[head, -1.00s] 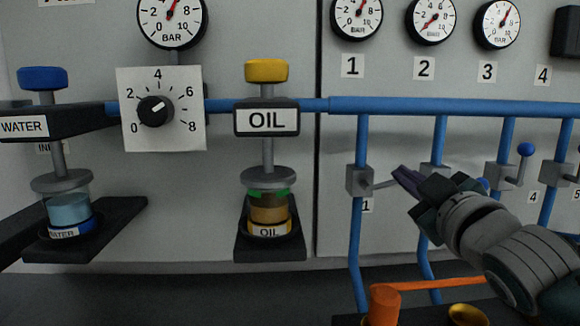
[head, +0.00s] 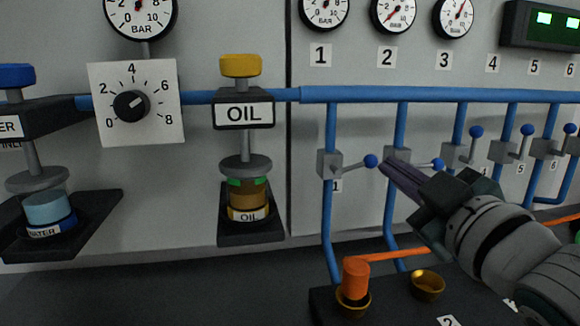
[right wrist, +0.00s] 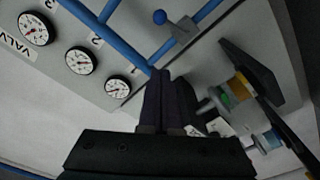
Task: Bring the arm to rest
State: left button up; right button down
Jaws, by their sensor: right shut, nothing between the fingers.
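My right gripper (head: 384,166) reaches in from the right in the head view. Its fingers are shut with nothing between them. They point left at the valve panel, and in the picture the tips lie just right of the blue knob (head: 371,161) on the valve 1 lever. I cannot tell whether they touch it. In the right wrist view the shut fingers (right wrist: 160,75) point up toward the panel and the blue pipes. My left gripper is not in view.
Blue pipes with lever valves (head: 330,163) line the wall. Below stand an orange spout (head: 355,278) and brass cups (head: 427,285). At left are the oil jar (head: 248,199), the water jar (head: 46,211) and the dial (head: 131,105). The dark counter at lower left is clear.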

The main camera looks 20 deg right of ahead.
jog(key=shift+s, duration=0.3)
jog(key=shift+a, duration=0.1)
